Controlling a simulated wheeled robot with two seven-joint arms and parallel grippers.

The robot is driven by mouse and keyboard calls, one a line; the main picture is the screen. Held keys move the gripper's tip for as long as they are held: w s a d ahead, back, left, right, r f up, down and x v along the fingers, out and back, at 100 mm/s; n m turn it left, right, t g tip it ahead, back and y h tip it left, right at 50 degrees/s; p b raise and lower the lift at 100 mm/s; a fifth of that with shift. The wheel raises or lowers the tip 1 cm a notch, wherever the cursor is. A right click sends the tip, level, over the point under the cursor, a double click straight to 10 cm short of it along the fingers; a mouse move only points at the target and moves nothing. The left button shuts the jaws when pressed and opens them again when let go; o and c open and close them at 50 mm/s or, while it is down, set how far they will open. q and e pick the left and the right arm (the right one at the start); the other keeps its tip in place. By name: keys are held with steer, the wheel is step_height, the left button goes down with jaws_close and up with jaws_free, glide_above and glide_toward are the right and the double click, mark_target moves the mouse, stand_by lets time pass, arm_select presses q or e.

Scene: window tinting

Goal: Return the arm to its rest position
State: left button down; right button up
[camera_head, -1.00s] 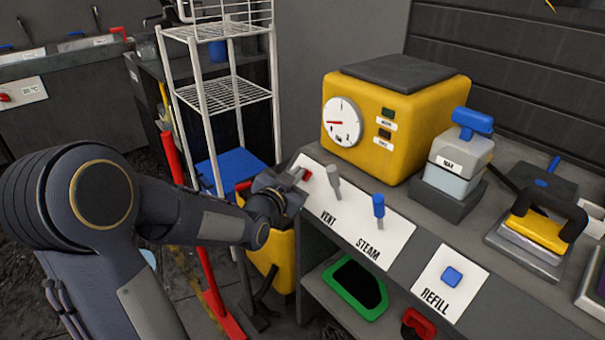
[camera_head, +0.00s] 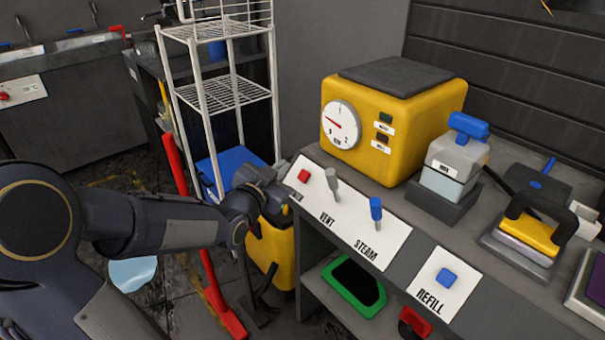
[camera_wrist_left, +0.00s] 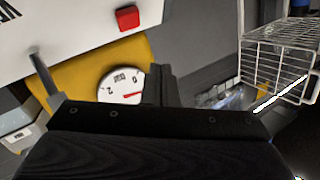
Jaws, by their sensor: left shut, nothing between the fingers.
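My left arm reaches in from the left in the head view, with the left gripper (camera_head: 279,188) just left of the panel's end. The gripper is shut and empty. In the left wrist view its fingers (camera_wrist_left: 160,82) are together in front of the yellow machine and its dial. The red button (camera_head: 303,176) on the white control panel (camera_head: 345,226) is now clear of the gripper, and it also shows in the left wrist view (camera_wrist_left: 127,18). The grey VENT lever (camera_head: 332,182) and blue STEAM lever (camera_head: 376,211) stand upright on the panel. My right gripper is not in view.
The yellow machine (camera_head: 424,128) with its round dial (camera_head: 341,124) stands behind the panel. A white wire rack (camera_head: 236,93) is close behind the gripper. A yellow bin (camera_head: 271,257) stands below it. A blue REFILL button (camera_head: 445,278) is at the right.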

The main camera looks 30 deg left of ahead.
arm_select(q)
steer(key=s+d+f+n+g+h, duration=0.15)
steer(key=s+d+g, duration=0.25)
steer(key=s, duration=0.5)
steer(key=s+d+f+n+g+h, duration=0.1)
steer(key=s+d+f+n+g, duration=0.2)
steer(key=s, duration=0.5)
steer(key=s+d+f+n+g+h, duration=0.1)
steer(key=s+d+f+g+h, duration=0.25)
steer(key=s, duration=0.55)
step_height(320, 180, up, 13)
steer(key=d+y+p, duration=0.1)
steer(key=p, duration=1.2)
steer(key=shift+d+r+g+y, duration=0.2)
steer(key=shift+d+g+y, duration=0.1)
steer(key=shift+g, duration=0.15)
